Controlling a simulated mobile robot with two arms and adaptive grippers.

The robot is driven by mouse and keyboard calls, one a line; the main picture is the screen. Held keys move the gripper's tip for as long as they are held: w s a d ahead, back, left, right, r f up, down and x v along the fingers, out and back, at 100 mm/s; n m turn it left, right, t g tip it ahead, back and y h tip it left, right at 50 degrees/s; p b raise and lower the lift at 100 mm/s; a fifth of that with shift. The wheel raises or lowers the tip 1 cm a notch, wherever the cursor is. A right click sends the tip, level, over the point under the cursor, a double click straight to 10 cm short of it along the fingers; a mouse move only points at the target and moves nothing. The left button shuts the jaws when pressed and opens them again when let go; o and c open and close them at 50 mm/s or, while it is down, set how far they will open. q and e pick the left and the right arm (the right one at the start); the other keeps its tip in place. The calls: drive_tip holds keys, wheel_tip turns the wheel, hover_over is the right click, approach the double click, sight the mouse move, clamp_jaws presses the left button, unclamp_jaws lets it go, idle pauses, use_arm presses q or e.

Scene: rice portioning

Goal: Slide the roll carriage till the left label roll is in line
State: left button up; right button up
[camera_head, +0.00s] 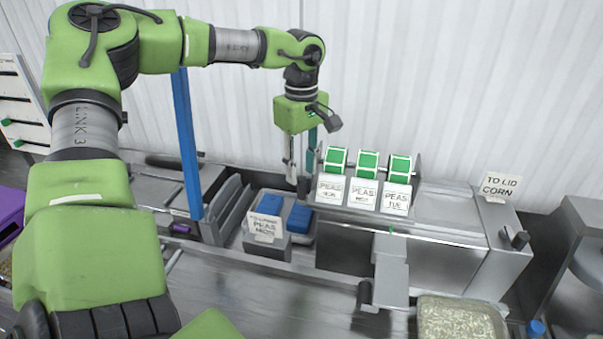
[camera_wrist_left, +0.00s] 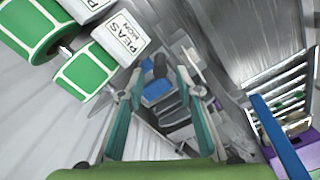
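Three green-and-white label rolls stand in a row on the roll carriage at the back of the grey machine. My left gripper (camera_head: 297,182) points down just left of the row, apart from the rolls. Rolls (camera_wrist_left: 88,75) show there at upper left. My right gripper is out of view.
A block with a PEAS MON card (camera_head: 264,228) and blue pieces (camera_head: 298,218) sit below my left gripper. A TO LID CORN sign (camera_head: 500,186) stands at right. A rice-filled tray (camera_head: 460,318) is at the front right. A blue post (camera_head: 187,145) rises at left.

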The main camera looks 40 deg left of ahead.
sight(301, 180)
use_arm(q)
wheel_tip(301, 180, down, 3)
drive_tip(key=shift+f+p, duration=0.1)
drive_tip(key=shift+p, duration=0.35)
drive_tip(key=shift+f, duration=0.2)
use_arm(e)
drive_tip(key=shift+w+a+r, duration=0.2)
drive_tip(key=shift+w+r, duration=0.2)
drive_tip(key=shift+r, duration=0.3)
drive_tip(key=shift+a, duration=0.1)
